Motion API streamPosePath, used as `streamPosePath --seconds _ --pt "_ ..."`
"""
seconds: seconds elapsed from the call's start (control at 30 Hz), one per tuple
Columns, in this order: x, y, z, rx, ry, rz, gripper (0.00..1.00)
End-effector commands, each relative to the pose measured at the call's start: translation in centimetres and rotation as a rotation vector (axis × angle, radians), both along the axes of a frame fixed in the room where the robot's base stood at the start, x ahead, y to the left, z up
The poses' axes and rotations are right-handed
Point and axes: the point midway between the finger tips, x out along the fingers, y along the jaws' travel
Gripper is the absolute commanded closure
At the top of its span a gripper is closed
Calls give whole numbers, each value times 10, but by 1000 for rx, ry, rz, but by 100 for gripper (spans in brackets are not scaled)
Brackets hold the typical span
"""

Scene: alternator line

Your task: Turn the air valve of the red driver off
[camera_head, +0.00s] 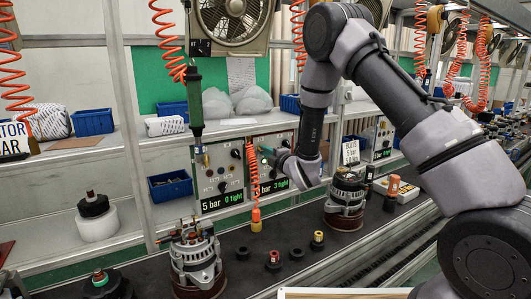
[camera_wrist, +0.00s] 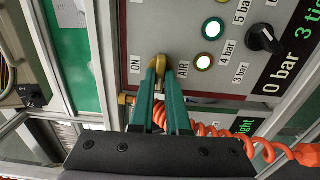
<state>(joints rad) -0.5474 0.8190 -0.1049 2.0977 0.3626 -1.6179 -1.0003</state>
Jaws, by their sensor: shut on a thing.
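The brass air valve handle (camera_wrist: 157,62) is on a grey panel (camera_wrist: 195,80) in the wrist view, between the printed words ON and AIR. My gripper (camera_wrist: 161,78) has green fingers shut on this handle, which partly hide it. In the head view my gripper (camera_head: 266,151) reaches the right-hand panel, and the handle is hidden there. The panel's display (camera_wrist: 285,75) reads 0 bar and 3 tight. An orange coiled hose (camera_head: 252,165) runs from this panel down to an orange-red driver with a yellow lower end (camera_head: 256,222).
A second panel (camera_head: 218,175) to the left reads 5 bar, 0 tight. A green driver (camera_head: 194,95) hangs in front of it. Alternators (camera_head: 195,255) and (camera_head: 346,196) stand on the dark bench, with small parts between them. A blue bin (camera_head: 170,186) is on the shelf.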

Motion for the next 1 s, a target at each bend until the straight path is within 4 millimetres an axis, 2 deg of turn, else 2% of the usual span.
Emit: streamPosePath --seconds 0.2,0.23,0.27,0.3,0.67,0.77,1.0 --pt "-1 0 -1 -1 2 2 100" --pt "-1 0 -1 -1 2 2 75" --pt "-1 0 -1 -1 2 2 63" --pt "-1 0 -1 -1 2 2 56" --pt "-3 -2 -1 0 1 0 56" --pt "-13 -9 -1 -1 3 0 56" --pt "-52 -36 -1 -1 4 -1 56"
